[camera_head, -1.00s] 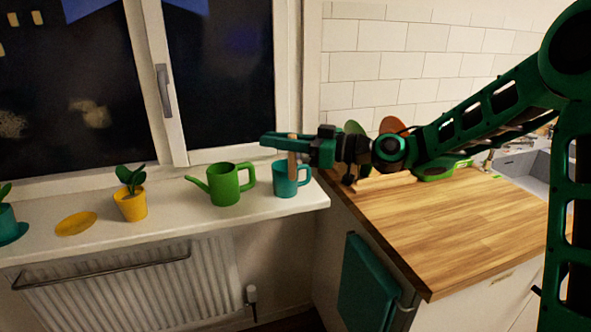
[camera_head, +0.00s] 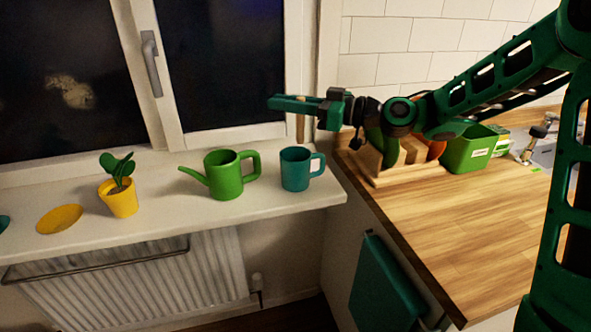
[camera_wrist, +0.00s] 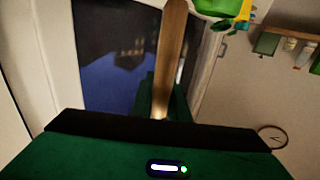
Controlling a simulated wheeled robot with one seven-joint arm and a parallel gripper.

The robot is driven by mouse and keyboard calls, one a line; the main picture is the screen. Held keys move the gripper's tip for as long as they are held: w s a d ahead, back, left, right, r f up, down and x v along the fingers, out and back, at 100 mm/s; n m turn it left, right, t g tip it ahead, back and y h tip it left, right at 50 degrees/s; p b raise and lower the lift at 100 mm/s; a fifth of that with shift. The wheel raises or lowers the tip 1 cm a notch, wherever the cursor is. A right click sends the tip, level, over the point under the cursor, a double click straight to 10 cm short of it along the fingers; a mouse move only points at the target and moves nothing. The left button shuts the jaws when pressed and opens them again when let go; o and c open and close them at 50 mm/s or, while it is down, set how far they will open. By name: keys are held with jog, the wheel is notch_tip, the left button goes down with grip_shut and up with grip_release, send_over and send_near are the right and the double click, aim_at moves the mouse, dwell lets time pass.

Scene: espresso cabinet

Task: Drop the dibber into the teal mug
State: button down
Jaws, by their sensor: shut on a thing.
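The teal mug (camera_head: 294,172) stands upright at the right end of the windowsill, its handle to the right. My gripper (camera_head: 285,103) is in the air above the mug and points left. It is shut on the dibber (camera_head: 301,127), a light wooden stick whose short lower part shows below the fingers, apart from the mug's rim. In the wrist view the dibber (camera_wrist: 171,55) runs up from the jaws as a long brown shaft. The mug's inside bottom is hidden.
A green watering can (camera_head: 226,176) stands just left of the mug. Further left are a potted plant (camera_head: 122,198) and a yellow dish (camera_head: 60,218). The wooden counter (camera_head: 450,225) at right carries a rack and a green bin (camera_head: 470,152).

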jog(key=shift+d+f, duration=0.1)
jog(key=shift+d, duration=0.1)
jog(key=shift+f, duration=2.95)
jog(key=c, duration=1.6)
grip_release()
jog(key=shift+d, duration=0.1)
